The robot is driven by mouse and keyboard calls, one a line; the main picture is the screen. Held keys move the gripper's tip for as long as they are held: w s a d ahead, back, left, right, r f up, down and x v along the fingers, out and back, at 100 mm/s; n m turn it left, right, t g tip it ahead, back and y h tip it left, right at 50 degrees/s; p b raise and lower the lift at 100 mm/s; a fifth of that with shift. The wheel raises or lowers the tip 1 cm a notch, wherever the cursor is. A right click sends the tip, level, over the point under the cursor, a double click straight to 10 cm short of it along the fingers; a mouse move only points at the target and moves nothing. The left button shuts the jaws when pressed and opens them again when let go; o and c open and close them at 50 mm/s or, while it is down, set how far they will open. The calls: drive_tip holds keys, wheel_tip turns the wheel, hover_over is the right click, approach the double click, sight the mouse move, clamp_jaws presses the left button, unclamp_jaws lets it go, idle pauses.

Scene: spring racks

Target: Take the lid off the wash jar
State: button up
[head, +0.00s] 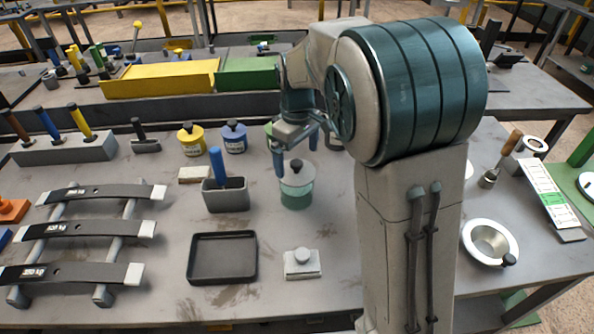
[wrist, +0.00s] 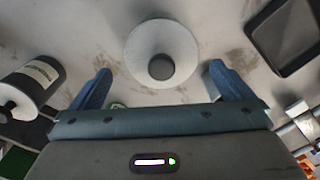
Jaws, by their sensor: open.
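The wash jar (head: 297,200) is a clear jar with green liquid, standing upright on the grey bench in the middle of the head view. Its pale round lid (head: 297,180) sits on top and carries a dark knob (head: 296,164). In the wrist view the lid (wrist: 161,35) is a pale disc with the knob (wrist: 160,67) at its centre. My gripper (wrist: 159,69) is open and empty, with one blue finger on each side of the knob and clear of it. In the head view my gripper (head: 295,160) is right over the jar, and my arm hides part of the area behind.
A grey box (head: 226,197) with a blue handle stands left of the jar. A black tray (head: 222,258) and a small block with a knob (head: 302,264) are in front. Yellow (head: 191,140) and blue (head: 233,138) jars stand behind.

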sight(296, 162)
wheel_tip(296, 162, down, 3)
drive_tip(key=shift+a+f, duration=0.1)
drive_tip(key=shift+f, duration=0.05)
drive_tip(key=shift+c, duration=0.3)
drive_tip(key=c, duration=0.7)
drive_tip(key=shift+c, duration=0.2)
